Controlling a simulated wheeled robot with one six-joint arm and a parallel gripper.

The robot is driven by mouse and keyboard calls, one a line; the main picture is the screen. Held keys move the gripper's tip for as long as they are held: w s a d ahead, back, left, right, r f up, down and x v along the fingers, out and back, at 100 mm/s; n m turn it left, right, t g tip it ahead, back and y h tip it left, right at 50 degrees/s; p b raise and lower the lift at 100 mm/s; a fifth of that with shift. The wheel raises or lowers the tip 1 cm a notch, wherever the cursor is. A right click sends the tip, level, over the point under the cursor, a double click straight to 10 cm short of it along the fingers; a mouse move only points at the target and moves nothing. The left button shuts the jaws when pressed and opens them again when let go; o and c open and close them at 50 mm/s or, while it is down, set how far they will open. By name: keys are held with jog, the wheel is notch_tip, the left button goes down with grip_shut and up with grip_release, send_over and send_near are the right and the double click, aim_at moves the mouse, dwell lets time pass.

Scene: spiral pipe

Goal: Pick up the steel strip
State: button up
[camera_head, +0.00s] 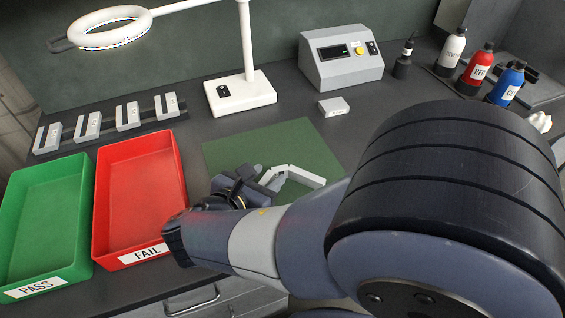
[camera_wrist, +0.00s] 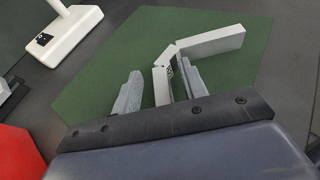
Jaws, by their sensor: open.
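The steel strip (camera_head: 305,176) looks like a pale grey piece with an angled bend, lying on the green mat (camera_head: 262,147). In the wrist view, its longer arm (camera_wrist: 211,41) runs to the upper right, and a shorter part with a dark marking comes back toward my gripper. My gripper (camera_wrist: 160,70) is open, and the short part stands between its fingers, nearer the right finger. A gap shows to the left finger; whether the right finger touches it I cannot tell. In the head view my gripper (camera_head: 260,180) is partly hidden by my wrist.
A red FAIL tray (camera_head: 140,150) and a green PASS tray (camera_head: 45,185) stand left. A lamp base (camera_head: 240,93), a small grey block (camera_head: 333,106) and a control box (camera_head: 340,62) stand behind the mat. Bottles (camera_head: 475,65) stand at the back right.

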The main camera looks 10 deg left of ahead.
jog(key=shift+c, duration=0.3)
grip_shut()
jog(key=shift+r, duration=0.1)
